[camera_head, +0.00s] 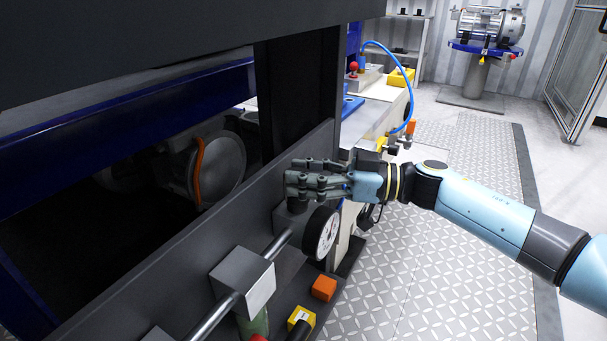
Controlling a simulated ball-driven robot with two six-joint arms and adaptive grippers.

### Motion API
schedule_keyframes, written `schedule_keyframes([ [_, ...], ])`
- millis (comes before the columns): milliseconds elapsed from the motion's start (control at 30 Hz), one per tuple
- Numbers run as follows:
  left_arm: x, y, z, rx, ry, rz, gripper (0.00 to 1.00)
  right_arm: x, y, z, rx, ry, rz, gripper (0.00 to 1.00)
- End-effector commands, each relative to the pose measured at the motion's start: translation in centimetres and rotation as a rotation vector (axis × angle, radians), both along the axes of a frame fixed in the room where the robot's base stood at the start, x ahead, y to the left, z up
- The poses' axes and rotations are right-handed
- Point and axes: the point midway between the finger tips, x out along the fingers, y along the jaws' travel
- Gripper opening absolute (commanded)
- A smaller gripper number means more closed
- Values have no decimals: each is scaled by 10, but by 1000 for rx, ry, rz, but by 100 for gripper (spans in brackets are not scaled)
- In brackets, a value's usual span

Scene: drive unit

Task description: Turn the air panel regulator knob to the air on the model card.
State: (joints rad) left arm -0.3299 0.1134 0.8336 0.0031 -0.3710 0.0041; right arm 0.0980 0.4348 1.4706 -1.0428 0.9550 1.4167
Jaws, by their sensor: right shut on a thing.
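The air panel runs along the dark frame, with metal pipes, a square metal block (243,280) and a round white-faced gauge (321,233). My right gripper (298,180) comes in from the right and is shut on the dark regulator knob (296,206), just above and left of the gauge. The fingers cover most of the knob, so its full shape is hidden. I cannot make out a model card. The gauge reading is too small to tell. My left gripper is not in view.
An orange block (324,288) and a yellow block (301,318) sit low beside the panel. A dark post (297,90) stands behind the hand. A bench with a blue hose (402,75) is beyond it. Patterned floor (440,270) is free below my right arm.

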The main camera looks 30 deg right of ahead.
Motion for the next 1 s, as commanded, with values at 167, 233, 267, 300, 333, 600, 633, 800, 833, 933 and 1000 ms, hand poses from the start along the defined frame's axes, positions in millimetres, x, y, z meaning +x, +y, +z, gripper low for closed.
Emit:
schedule_keyframes([
  [167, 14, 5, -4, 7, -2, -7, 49, 3, -2, -4, -1, -1, 167, 11],
  [233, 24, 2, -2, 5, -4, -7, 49, 3, -2, -3, 0, 0, 204, 11],
  [267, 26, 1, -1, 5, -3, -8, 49, 3, -2, -3, -1, 1, 214, 11],
  [300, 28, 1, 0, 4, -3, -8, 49, 2, -2, -2, -1, 1, 226, 11],
  [333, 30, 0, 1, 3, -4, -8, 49, 2, -2, -2, -1, 1, 232, 11],
  [600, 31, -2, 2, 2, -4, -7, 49, 2, -2, 0, -1, 0, 237, 11],
  [633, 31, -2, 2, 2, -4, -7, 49, 2, -2, 0, -1, 0, 237, 11],
  [800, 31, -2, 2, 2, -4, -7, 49, 2, -2, 0, -1, 0, 236, 64],
  [833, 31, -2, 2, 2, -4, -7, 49, 2, -2, 0, -1, 0, 236, 68],
  [933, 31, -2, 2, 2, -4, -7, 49, 2, -2, 0, -1, 0, 236, 68],
  [1000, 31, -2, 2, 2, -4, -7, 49, 2, -2, 0, -1, 1, 236, 68],
])
